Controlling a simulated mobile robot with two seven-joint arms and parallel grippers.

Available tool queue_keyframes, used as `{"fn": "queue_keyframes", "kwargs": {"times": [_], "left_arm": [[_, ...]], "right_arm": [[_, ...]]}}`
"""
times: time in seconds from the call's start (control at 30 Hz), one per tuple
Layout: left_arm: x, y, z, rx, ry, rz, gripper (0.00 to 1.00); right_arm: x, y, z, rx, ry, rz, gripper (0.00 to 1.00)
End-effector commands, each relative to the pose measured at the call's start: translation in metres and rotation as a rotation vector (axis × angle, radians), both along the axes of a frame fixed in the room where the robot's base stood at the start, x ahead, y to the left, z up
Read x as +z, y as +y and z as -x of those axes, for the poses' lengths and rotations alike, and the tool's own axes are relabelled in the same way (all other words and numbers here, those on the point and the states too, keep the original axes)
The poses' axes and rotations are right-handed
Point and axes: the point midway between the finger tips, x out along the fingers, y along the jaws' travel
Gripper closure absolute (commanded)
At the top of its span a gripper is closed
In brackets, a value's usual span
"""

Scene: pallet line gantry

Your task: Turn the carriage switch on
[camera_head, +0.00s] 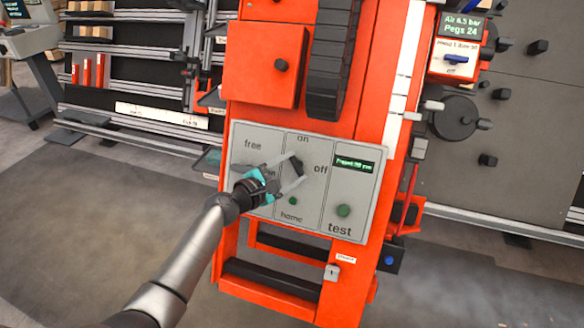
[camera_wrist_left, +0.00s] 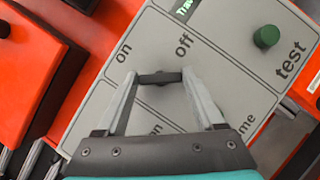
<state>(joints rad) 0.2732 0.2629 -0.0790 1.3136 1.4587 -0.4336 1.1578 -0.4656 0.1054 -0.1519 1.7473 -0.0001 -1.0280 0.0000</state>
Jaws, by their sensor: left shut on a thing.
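The carriage switch (camera_head: 297,165) is a black knob in the middle section of the grey control panel (camera_head: 262,141). "On" is printed above it and "off" to its right. My left gripper (camera_head: 293,170) reaches in from the lower left, its two pale fingers shut on the switch. In the left wrist view the switch (camera_wrist_left: 159,77) shows as a dark bar between the fingertips, below the words "on" and "off". I cannot tell which label it points to. The fingers partly hide it. My right gripper is not in view.
The panel also has a green test button (camera_head: 344,210), a small green home button (camera_head: 292,201) and a lit display (camera_head: 354,164). An orange box with a black knob (camera_head: 263,65) sits above the panel. A blue switch (camera_head: 456,59) is at the upper right. Floor is open at lower left.

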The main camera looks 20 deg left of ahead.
Motion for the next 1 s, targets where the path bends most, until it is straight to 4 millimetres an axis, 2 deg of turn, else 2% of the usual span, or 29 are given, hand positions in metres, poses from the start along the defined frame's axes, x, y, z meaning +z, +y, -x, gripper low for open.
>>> {"fn": "queue_keyframes", "kwargs": {"times": [0.5,1.0], "left_arm": [[0.005,0.002,-0.002,-0.218,-0.013,-0.411,0.86],[0.004,0.001,-0.002,-0.321,-0.02,-0.6,0.86]], "right_arm": [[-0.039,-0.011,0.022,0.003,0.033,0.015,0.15],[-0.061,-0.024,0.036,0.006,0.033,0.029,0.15]]}}
